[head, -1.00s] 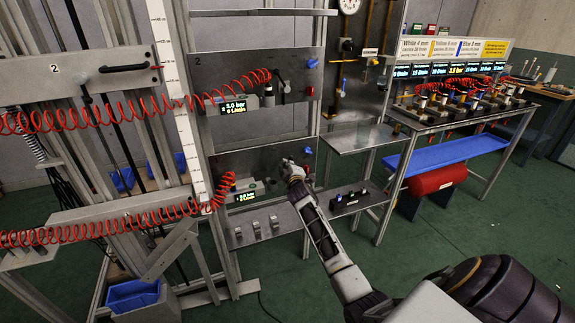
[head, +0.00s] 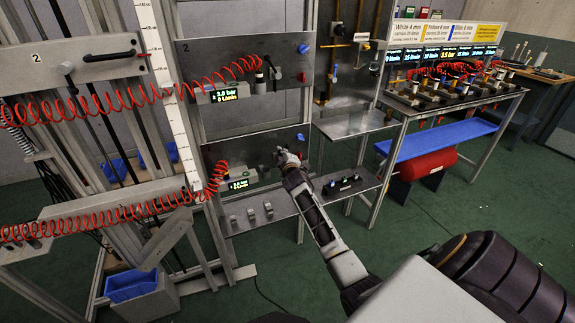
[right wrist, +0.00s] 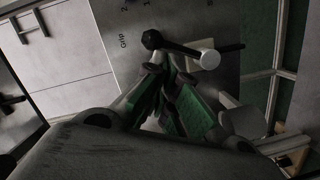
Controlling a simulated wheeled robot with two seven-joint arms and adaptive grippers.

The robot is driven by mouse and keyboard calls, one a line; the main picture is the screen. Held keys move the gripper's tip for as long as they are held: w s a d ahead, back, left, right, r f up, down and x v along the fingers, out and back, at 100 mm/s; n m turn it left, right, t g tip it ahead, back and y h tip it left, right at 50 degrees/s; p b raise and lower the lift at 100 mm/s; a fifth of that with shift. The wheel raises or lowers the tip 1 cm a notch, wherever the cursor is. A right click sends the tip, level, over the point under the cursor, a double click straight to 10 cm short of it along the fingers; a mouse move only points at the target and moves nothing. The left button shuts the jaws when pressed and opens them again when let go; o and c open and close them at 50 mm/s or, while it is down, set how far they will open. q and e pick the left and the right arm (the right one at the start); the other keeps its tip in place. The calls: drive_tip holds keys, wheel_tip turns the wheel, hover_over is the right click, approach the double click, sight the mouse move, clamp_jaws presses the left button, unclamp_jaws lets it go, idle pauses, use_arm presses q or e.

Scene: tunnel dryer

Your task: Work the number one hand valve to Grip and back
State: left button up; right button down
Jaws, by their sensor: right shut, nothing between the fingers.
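The number one hand valve shows in the right wrist view as a lever (right wrist: 178,47) with a dark round end and a pale round end, on a grey panel marked "Grip". In the head view the valve is mostly hidden behind my right gripper (head: 288,157) at the lower grey panel (head: 240,151). The right gripper is shut and empty; in the right wrist view its green-padded fingers (right wrist: 172,72) are just below the lever. I cannot tell whether they touch it. My left gripper is not in view.
A blue knob (head: 300,137) sits on the lower panel, right of my gripper. A red coiled hose (head: 214,178) and a lit display (head: 239,184) are at its left. A shelf (head: 355,187) with small fittings lies below right. The upper panel (head: 245,48) is marked 2.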

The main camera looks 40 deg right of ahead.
drive_tip(key=v, duration=1.1)
idle(0.3)
drive_tip(key=shift+f, duration=0.1)
idle(0.5)
